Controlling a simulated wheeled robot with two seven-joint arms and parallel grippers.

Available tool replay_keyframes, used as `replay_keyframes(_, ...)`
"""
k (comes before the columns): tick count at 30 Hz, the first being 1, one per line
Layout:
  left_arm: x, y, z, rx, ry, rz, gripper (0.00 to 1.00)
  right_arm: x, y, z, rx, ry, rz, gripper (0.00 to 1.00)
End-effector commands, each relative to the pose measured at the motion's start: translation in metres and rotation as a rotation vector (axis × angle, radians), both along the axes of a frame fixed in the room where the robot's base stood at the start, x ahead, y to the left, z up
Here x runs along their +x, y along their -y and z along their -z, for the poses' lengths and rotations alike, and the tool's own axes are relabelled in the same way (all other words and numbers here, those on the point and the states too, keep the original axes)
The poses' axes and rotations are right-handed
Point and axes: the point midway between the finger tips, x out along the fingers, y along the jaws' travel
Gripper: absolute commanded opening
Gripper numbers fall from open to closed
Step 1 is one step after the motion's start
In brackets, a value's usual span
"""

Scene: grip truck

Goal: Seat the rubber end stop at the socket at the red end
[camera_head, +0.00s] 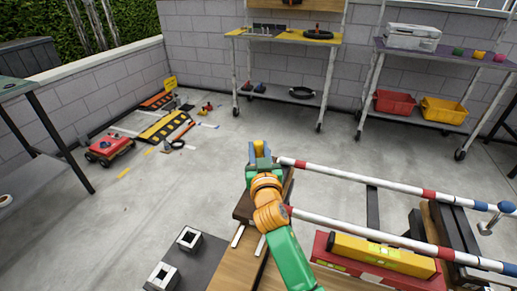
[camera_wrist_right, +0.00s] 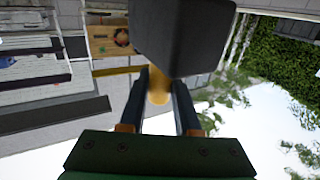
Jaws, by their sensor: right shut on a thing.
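My right gripper (camera_head: 260,150) is at the end of the green and orange arm, raised near the left end of the far striped rail (camera_head: 350,177). In the right wrist view its two dark fingers (camera_wrist_right: 160,90) are shut on a yellow piece (camera_wrist_right: 158,88). I cannot make out a socket there. My left gripper is out of view.
A yellow level (camera_head: 382,255) lies on a red case (camera_head: 340,262) at the lower right. A shelf (camera_head: 285,38) and a trolley (camera_head: 440,55) stand against the back wall. Open floor lies between.

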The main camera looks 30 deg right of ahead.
Motion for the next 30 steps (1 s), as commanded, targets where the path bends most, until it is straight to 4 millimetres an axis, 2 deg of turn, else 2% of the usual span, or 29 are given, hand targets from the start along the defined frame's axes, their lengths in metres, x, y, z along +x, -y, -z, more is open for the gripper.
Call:
replay_keyframes(9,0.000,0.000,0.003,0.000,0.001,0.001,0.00,0.000,0.000,0.003,-0.001,0.002,0.000,0.00)
replay_keyframes(10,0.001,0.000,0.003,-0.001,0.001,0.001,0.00,0.000,0.000,0.003,0.000,0.002,0.000,0.34)
replay_keyframes(13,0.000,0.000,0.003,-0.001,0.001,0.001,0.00,0.000,0.000,0.003,0.000,0.001,0.000,0.61)
replay_keyframes(14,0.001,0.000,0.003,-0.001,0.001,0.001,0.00,0.000,0.000,0.003,0.001,0.001,0.000,0.66)
replay_keyframes(23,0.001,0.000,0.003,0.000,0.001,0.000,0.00,-0.002,-0.001,0.004,0.001,-0.001,0.000,0.66)
replay_keyframes(30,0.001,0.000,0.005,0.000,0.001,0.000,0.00,-0.047,-0.018,0.005,0.004,0.000,0.000,0.66)
